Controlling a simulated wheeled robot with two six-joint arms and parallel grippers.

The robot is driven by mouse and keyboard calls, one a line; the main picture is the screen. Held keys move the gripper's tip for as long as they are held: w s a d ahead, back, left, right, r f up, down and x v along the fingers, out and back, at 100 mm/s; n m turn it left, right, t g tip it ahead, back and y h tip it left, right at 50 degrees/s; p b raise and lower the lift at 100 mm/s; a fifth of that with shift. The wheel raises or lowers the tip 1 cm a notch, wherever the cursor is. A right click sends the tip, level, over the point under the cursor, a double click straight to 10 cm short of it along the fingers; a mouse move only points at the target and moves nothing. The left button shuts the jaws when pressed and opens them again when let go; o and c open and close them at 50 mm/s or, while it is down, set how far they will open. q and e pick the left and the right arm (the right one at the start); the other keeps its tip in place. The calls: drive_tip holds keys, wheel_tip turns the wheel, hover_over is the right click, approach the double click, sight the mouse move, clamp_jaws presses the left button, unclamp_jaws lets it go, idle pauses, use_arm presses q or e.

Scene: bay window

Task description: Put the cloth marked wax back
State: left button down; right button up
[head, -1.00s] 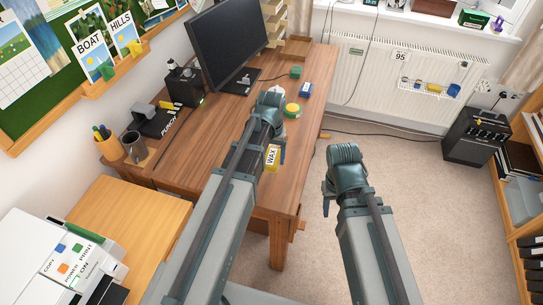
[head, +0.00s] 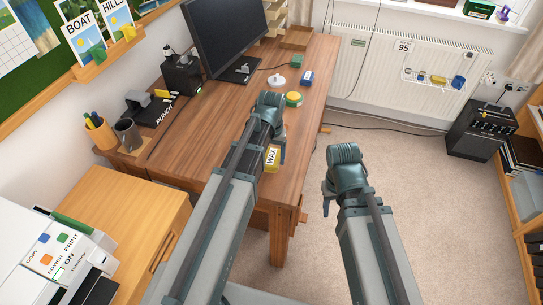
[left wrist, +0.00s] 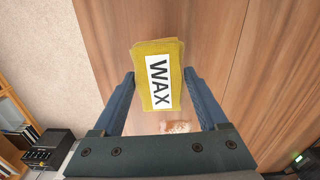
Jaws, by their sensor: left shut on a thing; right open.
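The yellow cloth marked WAX (head: 271,160) is in my left gripper (head: 274,145), over the near right part of the wooden desk (head: 225,135). In the left wrist view the cloth (left wrist: 172,60), with its white WAX label facing the camera, sits between the two blue fingers of my left gripper (left wrist: 158,76). The wood fills the space behind it; I cannot tell the gap below the cloth. My right gripper (head: 331,190) is open and empty to the right of the desk, over the carpet. Its fingers are mostly hidden by its wrist.
A yellow-and-green round tin (head: 293,99), a white item (head: 277,80), a blue box (head: 307,78) and a green box (head: 296,62) stand on the desk. A monitor (head: 225,38) is behind. Carpet (head: 400,170) right of the desk is clear.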

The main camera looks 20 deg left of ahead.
use_arm(q)
drive_tip(key=shift+f+b, duration=1.5)
drive_tip(key=shift+f, duration=0.3)
drive_tip(key=shift+f, duration=0.25)
unclamp_jaws()
drive_tip(key=shift+r, duration=0.2)
wheel_tip(320, 180, up, 14)
drive_tip(key=p, duration=1.3)
drive_tip(key=s+d+m+y, duration=0.1)
drive_tip(key=s+d+m, duration=0.3)
drive_tip(key=s+d, duration=0.6)
drive_tip(key=s, duration=0.4)
drive_tip(key=shift+s+d+f, duration=0.15)
drive_tip(key=shift+d+f, duration=0.05)
drive_tip(key=shift+d, duration=0.05)
